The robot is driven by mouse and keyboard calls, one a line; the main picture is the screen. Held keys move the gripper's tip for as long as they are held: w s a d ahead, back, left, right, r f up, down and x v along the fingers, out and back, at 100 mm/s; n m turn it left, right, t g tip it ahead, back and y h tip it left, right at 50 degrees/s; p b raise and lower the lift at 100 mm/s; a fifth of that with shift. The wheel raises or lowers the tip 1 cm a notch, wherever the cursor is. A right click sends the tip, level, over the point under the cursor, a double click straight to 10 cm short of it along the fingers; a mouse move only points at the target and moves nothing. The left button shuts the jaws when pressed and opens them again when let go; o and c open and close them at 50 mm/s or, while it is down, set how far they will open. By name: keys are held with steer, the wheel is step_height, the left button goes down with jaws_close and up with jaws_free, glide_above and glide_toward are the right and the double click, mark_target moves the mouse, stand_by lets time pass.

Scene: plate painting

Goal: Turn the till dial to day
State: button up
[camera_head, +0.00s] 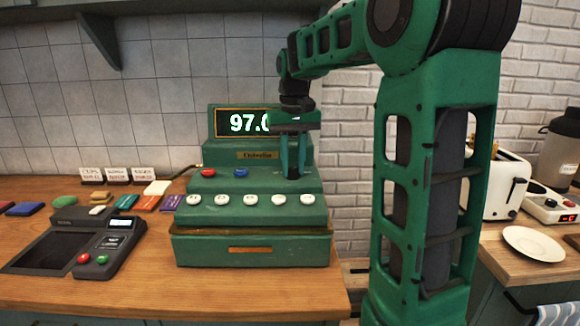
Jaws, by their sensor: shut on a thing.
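The green till (250,250) stands on the wooden counter, its lit display (242,123) reading "97.0" with the right end partly hidden by my gripper. A red button (208,172) and a blue button (241,172) sit on its upper step, and a row of white keys (250,199) runs below. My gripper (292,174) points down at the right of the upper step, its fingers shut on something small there. The till dial itself is hidden by the fingers, so its setting cannot be read.
A dark device with a flat panel (45,252) and red and green buttons lies left of the till. A toaster (503,185), a white plate (533,245) and a flask (560,150) are on the right counter.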

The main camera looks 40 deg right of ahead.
mark_target(292, 168)
steer(key=shift+m, duration=0.3)
steer(key=o, duration=1.1)
steer(key=shift+c, duration=0.2)
steer(key=shift+r, duration=0.15)
step_height(292, 168, up, 10)
steer(key=shift+r, duration=0.2)
steer(key=shift+w, duration=0.1)
steer(key=shift+a, duration=0.1)
